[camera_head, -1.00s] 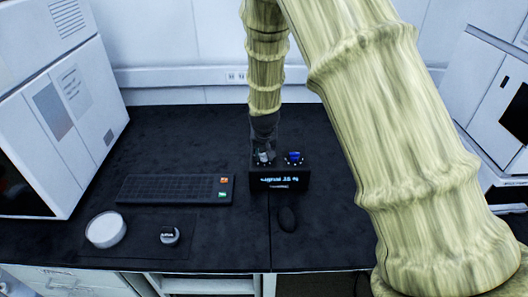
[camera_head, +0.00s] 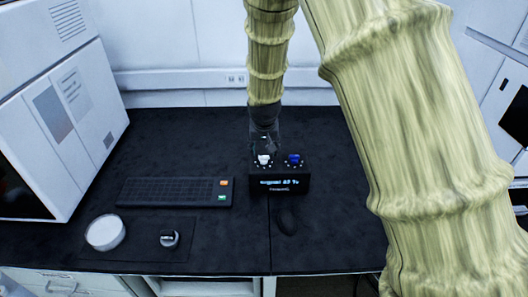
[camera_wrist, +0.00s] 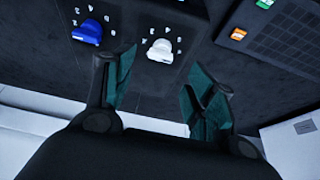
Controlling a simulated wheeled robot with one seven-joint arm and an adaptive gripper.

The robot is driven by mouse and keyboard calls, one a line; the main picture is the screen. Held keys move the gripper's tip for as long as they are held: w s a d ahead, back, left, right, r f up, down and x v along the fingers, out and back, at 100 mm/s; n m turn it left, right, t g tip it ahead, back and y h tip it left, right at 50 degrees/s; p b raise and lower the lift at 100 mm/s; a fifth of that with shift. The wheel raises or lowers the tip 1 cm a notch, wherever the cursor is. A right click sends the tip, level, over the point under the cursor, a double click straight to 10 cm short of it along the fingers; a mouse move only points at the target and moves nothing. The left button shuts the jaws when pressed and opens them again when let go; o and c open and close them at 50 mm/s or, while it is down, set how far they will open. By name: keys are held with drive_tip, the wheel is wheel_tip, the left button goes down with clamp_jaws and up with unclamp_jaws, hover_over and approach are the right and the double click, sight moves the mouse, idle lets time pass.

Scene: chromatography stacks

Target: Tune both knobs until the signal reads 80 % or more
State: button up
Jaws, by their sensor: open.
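The black control box (camera_head: 298,174) stands on the dark bench, with a white knob (camera_head: 264,160) on the left and a blue knob (camera_head: 294,160) on the right. Its lit signal display (camera_head: 286,182) is small and seems to read about 47 %. My gripper (camera_head: 264,145) is open just behind and above the white knob. In the wrist view, the teal-padded fingers of my gripper (camera_wrist: 160,92) are spread apart with nothing between them. The white knob (camera_wrist: 160,49) lies beyond the fingertips, apart from them, and the blue knob (camera_wrist: 88,32) is to its left.
A black keyboard (camera_head: 170,191) with orange and green keys lies left of the box. A dark mouse (camera_head: 287,221) lies in front. A white round dish (camera_head: 105,232) and a small dark-and-silver object (camera_head: 169,238) sit at front left. Large instruments flank the bench.

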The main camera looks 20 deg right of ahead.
drive_tip(key=v, duration=0.6)
drive_tip(key=shift+r, duration=0.2)
drive_tip(key=shift+s, duration=0.1)
